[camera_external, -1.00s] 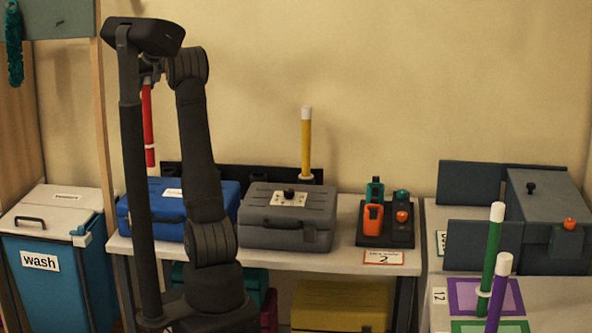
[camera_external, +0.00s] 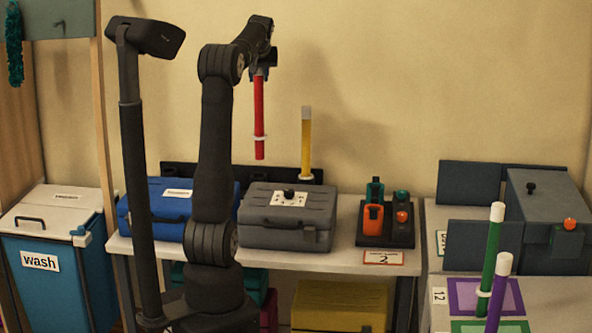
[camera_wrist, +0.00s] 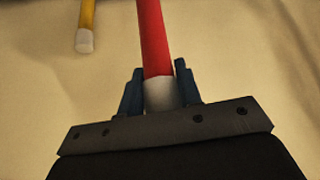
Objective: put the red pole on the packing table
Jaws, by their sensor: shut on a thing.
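The red pole (camera_external: 259,110) hangs upright from my gripper (camera_external: 260,73), with a white ring near its lower end. In the wrist view the two dark blue fingers of my gripper (camera_wrist: 158,92) close on the pole's white end, and the red shaft (camera_wrist: 153,40) runs away from them. The pole's lower end is in the air above the grey case, apart from it. A pale table (camera_external: 330,262) stands in the middle and another table (camera_external: 560,290) on the right; no readable sign tells which is the packing table.
The middle table bears a blue case (camera_external: 165,222), a grey case (camera_external: 286,225) and a dark holder with orange and teal devices (camera_external: 386,228). A yellow pole (camera_external: 306,140) stands behind. Green (camera_external: 492,255) and purple (camera_external: 499,295) poles stand at the right table's mats.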

